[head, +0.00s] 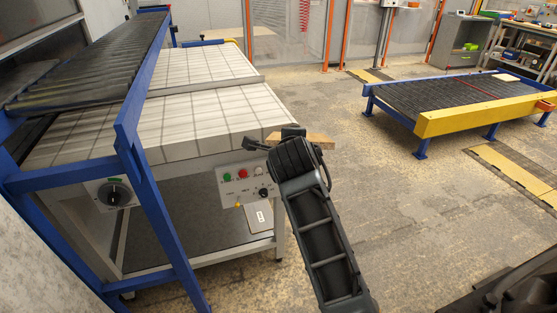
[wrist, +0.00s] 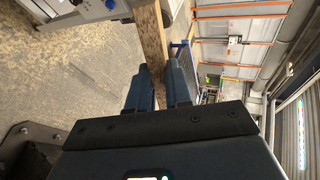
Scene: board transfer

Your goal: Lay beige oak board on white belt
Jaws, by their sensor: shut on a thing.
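The beige oak board (head: 318,141) is in my gripper (head: 292,133), at the front right corner of the white belt (head: 205,110) in the head view. Much of the board is hidden behind my wrist there. In the wrist view the board (wrist: 152,45) runs up between the two fingers of my gripper (wrist: 161,85), which are shut on it. I cannot tell whether the board touches the belt. The belt's tiled white surface is bare where it shows.
A blue-framed roller conveyor (head: 95,65) stands along the left side of the belt. A control panel (head: 245,183) with buttons is on the belt's front. A low roller conveyor with a yellow side (head: 470,115) stands at the right. The floor between is clear.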

